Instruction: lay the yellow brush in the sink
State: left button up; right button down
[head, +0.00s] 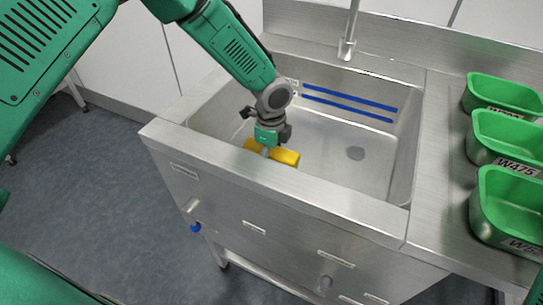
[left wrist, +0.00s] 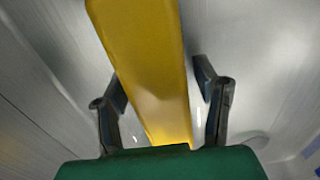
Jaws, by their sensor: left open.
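The yellow brush (head: 286,157) is inside the steel sink (head: 330,158), close to its front wall. My left gripper (head: 268,147) is over the brush and hides its middle. In the left wrist view the brush (left wrist: 148,65) runs lengthwise between the two open fingers of the left gripper (left wrist: 160,78), with a gap on each side. I cannot tell whether the brush lies flat on the sink floor.
A tap (head: 347,45) stands at the sink's back edge. Two blue stripes (head: 348,103) mark the back wall. A drain (head: 355,153) is to the right on the bare floor. Green labelled bins (head: 484,215) stand on the right counter.

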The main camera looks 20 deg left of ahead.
pick_arm(q)
notch_tip(320, 180, up, 12)
jog(key=shift+r+p, duration=0.1)
jog(key=shift+p, duration=0.7)
